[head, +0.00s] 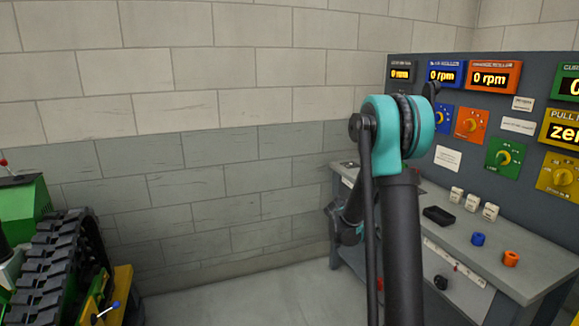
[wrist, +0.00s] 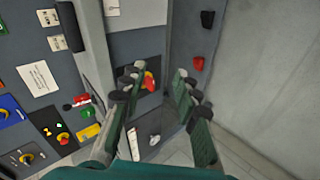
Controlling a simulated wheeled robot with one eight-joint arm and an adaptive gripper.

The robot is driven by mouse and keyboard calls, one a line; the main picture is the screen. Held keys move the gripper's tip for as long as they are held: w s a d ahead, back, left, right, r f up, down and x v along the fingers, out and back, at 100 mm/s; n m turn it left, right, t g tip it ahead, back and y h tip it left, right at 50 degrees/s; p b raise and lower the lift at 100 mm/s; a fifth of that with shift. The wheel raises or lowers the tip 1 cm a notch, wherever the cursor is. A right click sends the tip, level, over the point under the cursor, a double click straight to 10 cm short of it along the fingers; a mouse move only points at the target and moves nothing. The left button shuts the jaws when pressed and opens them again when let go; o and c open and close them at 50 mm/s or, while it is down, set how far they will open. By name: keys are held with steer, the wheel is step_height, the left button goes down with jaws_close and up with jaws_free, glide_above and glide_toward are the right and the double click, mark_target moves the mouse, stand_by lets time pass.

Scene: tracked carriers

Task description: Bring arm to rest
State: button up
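My arm rises through the middle of the head view, with its teal joint in front of the wall and the left end of the console. My gripper is hidden or too small to make out in the head view. In the wrist view, my gripper (wrist: 160,88) shows its two green fingers with dark tips standing apart. Nothing is held between them. Behind the fingers is a grey panel with a red and yellow knob (wrist: 149,82), apart from them as far as I can tell.
A grey bench (head: 540,276) with a control console (head: 480,160) stands at the right. On it are a black tray (head: 438,215), several white blocks, a blue piece (head: 478,239) and an orange piece (head: 510,258). A green tracked carrier (head: 52,270) stands at the left. Floor between is clear.

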steer(key=s+a+y, duration=0.3)
steer(key=s+a, duration=0.1)
steer(key=s, duration=0.6)
steer(key=s+a+m+y, duration=0.1)
steer(key=s+a+y, duration=0.2)
steer(key=s, duration=0.7)
steer(key=s+a+f+m+y, duration=0.1)
steer(key=s+a+y, duration=0.2)
steer(key=s+a, duration=0.3)
steer(key=s, duration=0.5)
steer(key=shift+a, duration=0.25)
